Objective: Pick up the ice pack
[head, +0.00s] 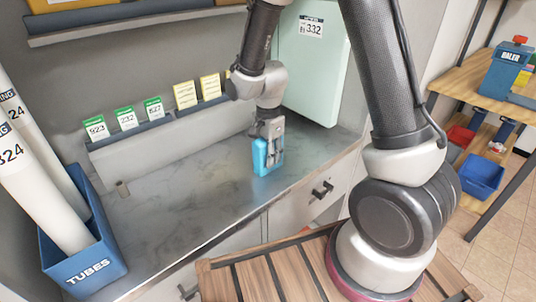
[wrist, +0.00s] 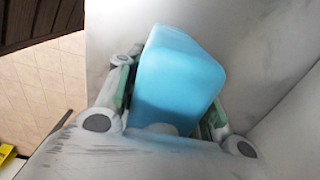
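The ice pack (head: 261,157) is a light blue block with rounded edges, upright at the front part of the grey counter. It fills the middle of the wrist view (wrist: 175,80). My gripper (head: 270,145) reaches down over it from above. In the wrist view the fingers of my gripper (wrist: 168,100) lie along its two opposite sides and look closed on it. The fingers hide part of its sides. I cannot tell whether its bottom touches the counter.
The marble-grey counter (head: 190,205) is mostly clear to the left. A blue tubes bin (head: 85,265) with white tubes stands at left. Numbered cards (head: 127,118) line the back ledge. A pale green box (head: 310,70) stands behind the gripper. A wooden shelf (head: 470,95) is at right.

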